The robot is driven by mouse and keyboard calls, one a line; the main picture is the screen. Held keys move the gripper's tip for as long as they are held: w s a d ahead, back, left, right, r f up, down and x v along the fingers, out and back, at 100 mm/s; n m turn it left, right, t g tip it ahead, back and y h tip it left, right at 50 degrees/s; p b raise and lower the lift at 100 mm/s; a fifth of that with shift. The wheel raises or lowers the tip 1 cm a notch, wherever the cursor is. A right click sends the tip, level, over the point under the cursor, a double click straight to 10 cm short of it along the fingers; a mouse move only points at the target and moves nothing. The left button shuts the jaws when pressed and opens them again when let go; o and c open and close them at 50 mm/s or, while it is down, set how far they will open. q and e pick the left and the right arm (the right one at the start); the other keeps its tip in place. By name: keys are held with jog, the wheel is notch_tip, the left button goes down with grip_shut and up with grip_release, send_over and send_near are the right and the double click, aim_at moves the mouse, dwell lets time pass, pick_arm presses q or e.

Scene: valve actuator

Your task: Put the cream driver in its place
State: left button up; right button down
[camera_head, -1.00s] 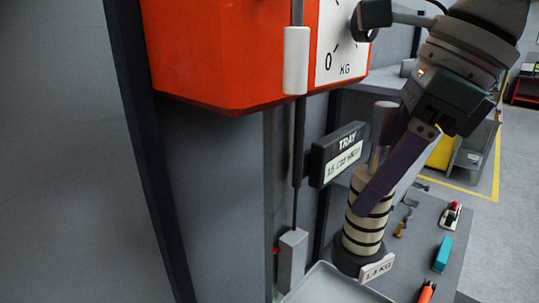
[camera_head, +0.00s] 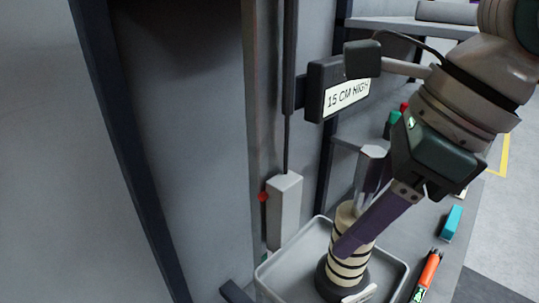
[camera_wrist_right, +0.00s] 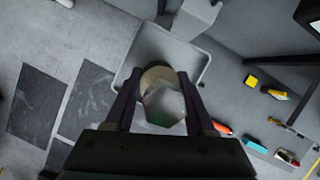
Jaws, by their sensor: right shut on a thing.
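The cream driver (camera_head: 350,262) is a cream cylinder with dark bands, a dark round foot, a white tag and a grey hexagonal top. My right gripper (camera_head: 357,232) is shut on its upper part and holds it nearly upright. In the head view the foot shows inside the outline of the grey tray (camera_head: 400,272). I cannot tell whether it touches the tray floor. In the right wrist view the hexagonal top (camera_wrist_right: 163,105) sits between the fingers, with the tray (camera_wrist_right: 195,58) beyond. My left gripper is not in view.
A dark sign reading 15 CM HIGH (camera_head: 345,97) stands above the tray. A pale block (camera_head: 284,208) on a rod is left of it. A teal block (camera_head: 452,222) and an orange tool (camera_head: 428,270) lie on the bench at right. A tall grey panel (camera_head: 190,150) is at left.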

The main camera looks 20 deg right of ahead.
jog(key=shift+w+r, duration=0.1)
jog(key=shift+r, duration=0.05)
jog(key=shift+c, duration=1.2)
grip_release()
jog(key=shift+f, duration=0.2)
jog(key=shift+r, duration=0.1)
